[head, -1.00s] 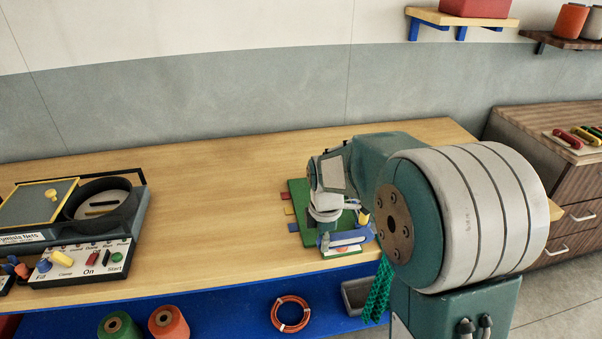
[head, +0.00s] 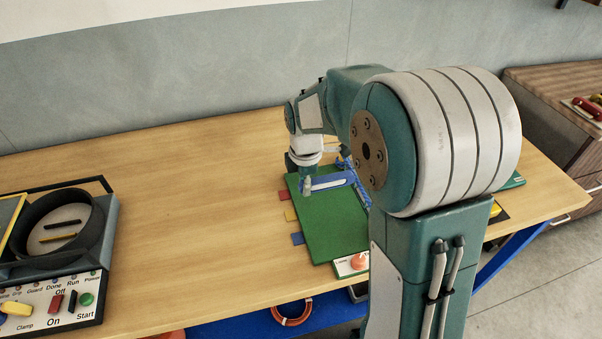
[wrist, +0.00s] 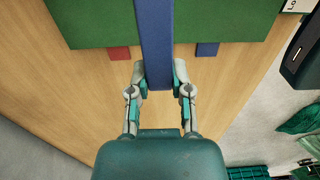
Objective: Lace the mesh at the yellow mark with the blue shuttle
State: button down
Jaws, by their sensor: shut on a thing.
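My gripper (wrist: 160,82) is shut on the blue shuttle (wrist: 155,35), a long flat bar that reaches forward over the green board (wrist: 95,20). In the head view my gripper (head: 307,188) and the shuttle (head: 333,181) are over the board's far left part. The board (head: 325,228) has red (head: 284,196), yellow (head: 291,215) and blue (head: 297,239) tabs along its left edge. In the wrist view the red tab (wrist: 119,53) and blue tab (wrist: 207,49) show on either side of the shuttle; the yellow tab does not show. I cannot make out the mesh clearly; my arm hides the board's right side.
A machine with a round dark opening (head: 65,230) and a control panel (head: 50,305) stand at the left. A small sign with an orange-red knob (head: 357,261) is at the board's near edge. The wooden table (head: 200,220) is clear between machine and board.

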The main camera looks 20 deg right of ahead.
aim_at(347, 200)
jog(key=shift+s+d+f, duration=0.1)
jog(key=shift+d+f, duration=0.1)
jog(key=shift+f, duration=1.1)
jog(key=shift+a+f, duration=0.1)
jog(key=shift+f, duration=1.95)
jog(key=shift+d, duration=5.65)
jog(key=shift+c, duration=2.3)
grip_release()
notch_tip(347, 200, up, 12)
